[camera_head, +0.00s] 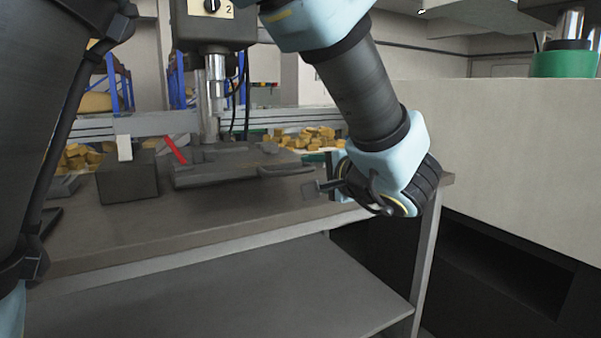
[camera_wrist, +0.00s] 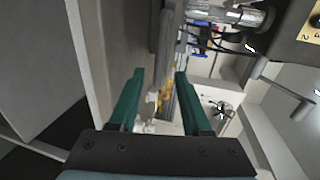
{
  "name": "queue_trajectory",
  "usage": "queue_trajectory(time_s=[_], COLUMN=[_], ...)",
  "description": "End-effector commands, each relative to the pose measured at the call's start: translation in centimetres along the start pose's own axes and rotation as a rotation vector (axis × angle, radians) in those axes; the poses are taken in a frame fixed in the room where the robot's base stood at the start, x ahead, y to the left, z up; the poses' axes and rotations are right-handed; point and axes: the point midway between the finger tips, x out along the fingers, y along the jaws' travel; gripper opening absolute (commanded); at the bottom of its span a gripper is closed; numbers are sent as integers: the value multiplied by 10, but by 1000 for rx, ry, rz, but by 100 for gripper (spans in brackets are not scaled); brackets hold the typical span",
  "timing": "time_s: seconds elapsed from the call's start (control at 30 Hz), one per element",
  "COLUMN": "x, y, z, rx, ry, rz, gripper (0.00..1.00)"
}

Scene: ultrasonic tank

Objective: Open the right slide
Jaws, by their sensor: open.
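My gripper (camera_head: 325,187) hangs over the right end of the table, pointing left toward the machine there. In the wrist view its two green fingers (camera_wrist: 160,76) stand apart with nothing gripped between them. The machine has a grey head (camera_head: 215,25) marked 2, a metal column and a flat grey base (camera_head: 225,165) on the table. A flat, handle-like part (camera_head: 287,170) sticks out at the base's right side, a little left of my gripper and apart from it. I cannot tell for certain which part is the right slide.
The table (camera_head: 150,225) has a lower shelf (camera_head: 240,295). A dark block (camera_head: 128,176) stands left of the base, with a red bar (camera_head: 175,150) nearby. Yellow pieces (camera_head: 300,138) lie behind. A large pale cabinet (camera_head: 510,150) stands to the right.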

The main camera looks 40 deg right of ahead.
Motion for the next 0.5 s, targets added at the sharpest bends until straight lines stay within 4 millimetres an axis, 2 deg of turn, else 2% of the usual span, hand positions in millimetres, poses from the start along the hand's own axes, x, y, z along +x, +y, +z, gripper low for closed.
queue_trajectory(time_s=[0.03,0.2,0.5], x=[-10,-32,-40], y=[0,0,0], z=[-1,0,0], rx=[0,1,1], ry=[4,2,-1], rz=[0,0,0], gripper=[48,48,48])
